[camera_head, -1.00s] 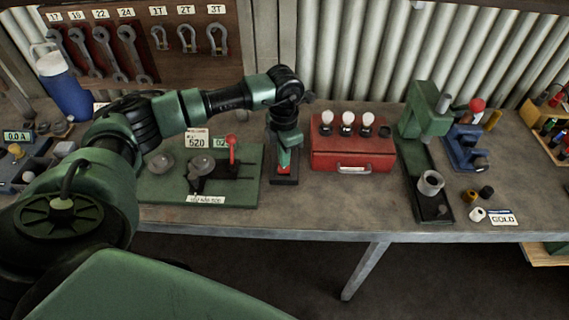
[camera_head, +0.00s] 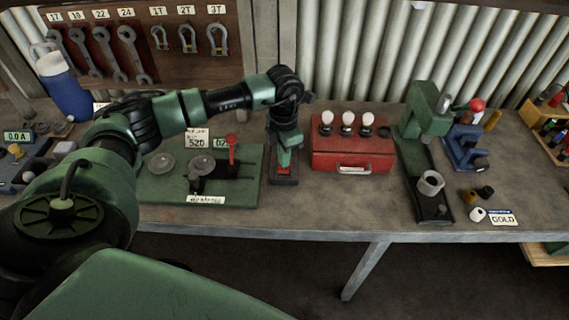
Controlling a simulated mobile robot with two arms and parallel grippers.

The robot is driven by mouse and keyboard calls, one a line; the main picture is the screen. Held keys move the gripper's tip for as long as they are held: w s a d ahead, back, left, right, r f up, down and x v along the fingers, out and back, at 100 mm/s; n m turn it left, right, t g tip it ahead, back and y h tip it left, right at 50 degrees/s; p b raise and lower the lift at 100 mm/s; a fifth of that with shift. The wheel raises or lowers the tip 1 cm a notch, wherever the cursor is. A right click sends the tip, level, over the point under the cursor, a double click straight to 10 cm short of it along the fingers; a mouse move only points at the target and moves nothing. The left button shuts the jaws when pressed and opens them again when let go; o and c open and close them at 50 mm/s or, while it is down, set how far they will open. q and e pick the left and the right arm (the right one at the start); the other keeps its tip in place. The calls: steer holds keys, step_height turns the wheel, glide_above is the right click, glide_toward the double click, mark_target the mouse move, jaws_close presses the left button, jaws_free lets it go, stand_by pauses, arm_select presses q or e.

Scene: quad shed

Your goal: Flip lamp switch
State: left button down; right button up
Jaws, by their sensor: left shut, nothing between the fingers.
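The switch (camera_head: 284,180) is a small dark box with a red top part, on the bench left of the red lamp box. My left gripper (camera_head: 284,165) points down right over it, shut and empty. The gripper hides part of the switch top, so I cannot tell which way the switch is set, or whether the fingertips touch it. The red lamp box (camera_head: 352,157) carries three white bulbs (camera_head: 347,120) in a row; I cannot tell if they are lit. My right gripper is not in view.
A green plate (camera_head: 240,190) with discs and a red-knobbed lever (camera_head: 232,150) stands close left of the switch. A green press (camera_head: 428,115) stands right of the lamp box, with a blue tool (camera_head: 463,150) beyond it. The bench front is bare between plate and press.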

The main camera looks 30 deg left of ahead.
arm_select(q)
steer(key=shift+f+b, duration=0.9)
steer(key=shift+f, duration=0.15)
stand_by(0.7)
steer(key=shift+r, duration=0.15)
steer(key=shift+r+p, duration=2.05)
steer(key=shift+r, duration=1.4)
